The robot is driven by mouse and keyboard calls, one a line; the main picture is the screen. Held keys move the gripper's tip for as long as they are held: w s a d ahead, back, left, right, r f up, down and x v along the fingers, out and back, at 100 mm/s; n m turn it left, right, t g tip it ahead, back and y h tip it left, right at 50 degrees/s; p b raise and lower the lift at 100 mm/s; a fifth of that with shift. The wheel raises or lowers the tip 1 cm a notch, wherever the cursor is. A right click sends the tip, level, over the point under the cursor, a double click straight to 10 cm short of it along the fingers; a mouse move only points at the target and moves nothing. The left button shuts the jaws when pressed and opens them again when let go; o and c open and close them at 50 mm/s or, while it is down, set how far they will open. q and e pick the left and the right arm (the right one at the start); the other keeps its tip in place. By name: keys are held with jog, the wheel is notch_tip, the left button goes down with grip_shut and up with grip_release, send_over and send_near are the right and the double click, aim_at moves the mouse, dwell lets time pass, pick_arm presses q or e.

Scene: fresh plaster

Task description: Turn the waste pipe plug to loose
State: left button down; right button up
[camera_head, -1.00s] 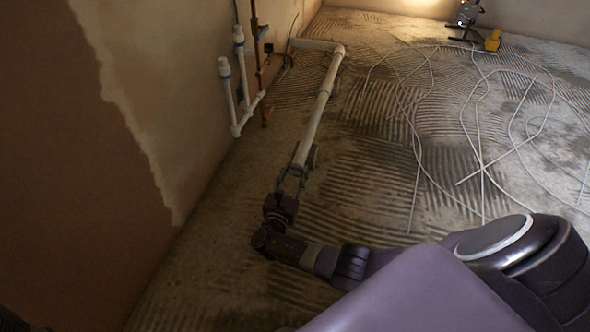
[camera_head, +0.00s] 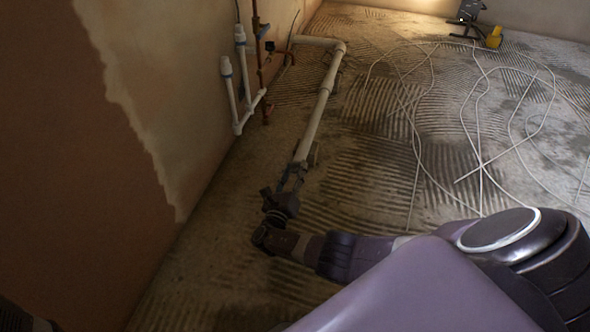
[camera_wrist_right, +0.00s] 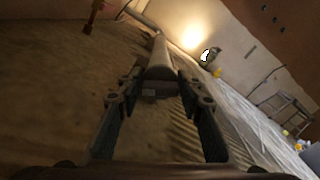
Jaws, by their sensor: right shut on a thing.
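The pale grey waste pipe (camera_head: 322,108) runs low along the floor from the back wall corner toward me. It also shows in the right wrist view (camera_wrist_right: 159,55). Its near end carries the plug (camera_wrist_right: 153,88), a dark grey piece between my fingers. My right gripper (camera_head: 295,170) reaches this end from the near side. In the right wrist view, its two fingers (camera_wrist_right: 158,88) stand on either side of the plug and are shut on it. The plug's detail is dark, and I cannot tell how far it is turned.
White capped pipes (camera_head: 240,85) and a copper pipe (camera_head: 258,50) stand by the left wall. Loose pale cables (camera_head: 480,130) lie on the ridged floor at right. A work lamp (camera_head: 468,12) and a yellow object (camera_head: 494,37) stand at the back.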

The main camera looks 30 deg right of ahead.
dwell(0.3)
jog(key=o, duration=1.1)
jog(key=shift+v, duration=3.8)
jog(key=shift+f, duration=0.1)
